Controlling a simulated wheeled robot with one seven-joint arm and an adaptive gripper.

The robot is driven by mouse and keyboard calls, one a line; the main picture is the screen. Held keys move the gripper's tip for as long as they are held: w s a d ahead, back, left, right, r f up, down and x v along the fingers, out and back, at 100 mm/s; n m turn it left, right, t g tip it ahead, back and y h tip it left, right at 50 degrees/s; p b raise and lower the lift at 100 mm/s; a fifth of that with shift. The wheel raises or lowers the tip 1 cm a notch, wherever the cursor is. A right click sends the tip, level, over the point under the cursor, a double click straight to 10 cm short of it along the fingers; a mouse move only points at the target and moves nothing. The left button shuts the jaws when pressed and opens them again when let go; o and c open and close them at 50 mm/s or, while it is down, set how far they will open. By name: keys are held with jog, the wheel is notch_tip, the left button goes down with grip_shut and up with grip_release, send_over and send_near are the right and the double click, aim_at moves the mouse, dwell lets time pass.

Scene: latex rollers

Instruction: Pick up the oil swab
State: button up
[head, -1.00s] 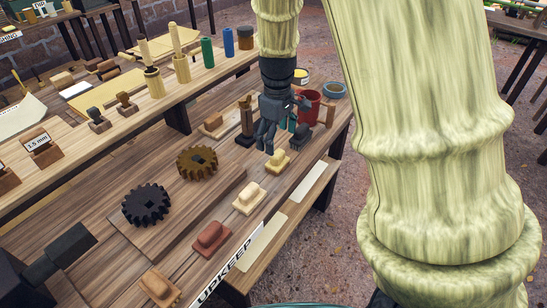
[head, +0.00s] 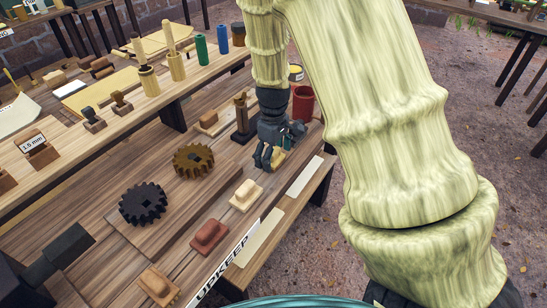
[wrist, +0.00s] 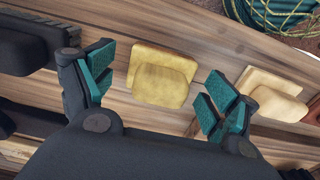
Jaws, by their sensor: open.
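A yellow swab (wrist: 162,82), a block with a rounded grip on top, lies on the wooden bench and is the likely oil swab; no label on it is readable. In the head view the yellow swab (head: 280,157) is partly hidden by my gripper (head: 266,155). In the wrist view my gripper (wrist: 160,88) is open, with one teal-padded finger on each side of the yellow swab. Gaps show between the pads and the swab, so it is not held. I cannot tell the exact height of the fingertips.
A cream swab (head: 246,195) lies nearby, with a red-brown block (head: 209,237) and a tan brush (head: 158,286) further along the row. A dark wooden post (head: 241,118) and a red mug (head: 303,103) stand close to my gripper. Two gears lie to the left.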

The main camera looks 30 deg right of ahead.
jog(key=shift+f, duration=0.3)
jog(key=c, duration=1.1)
jog(key=shift+r, duration=0.1)
jog(key=shift+r, duration=0.7)
jog(key=shift+r+b, duration=0.3)
jog(key=shift+r, duration=0.65)
jog(key=s+a, duration=0.1)
jog(key=s, duration=0.4)
jog(key=s+a+r+b, duration=0.1)
jog(key=s+a, duration=0.1)
jog(key=s, duration=0.3)
jog(key=s+a+b, duration=0.1)
jog(key=s+a, duration=0.1)
jog(key=s, duration=0.3)
jog(key=shift+s+r, duration=0.1)
jog(key=shift+r, duration=0.2)
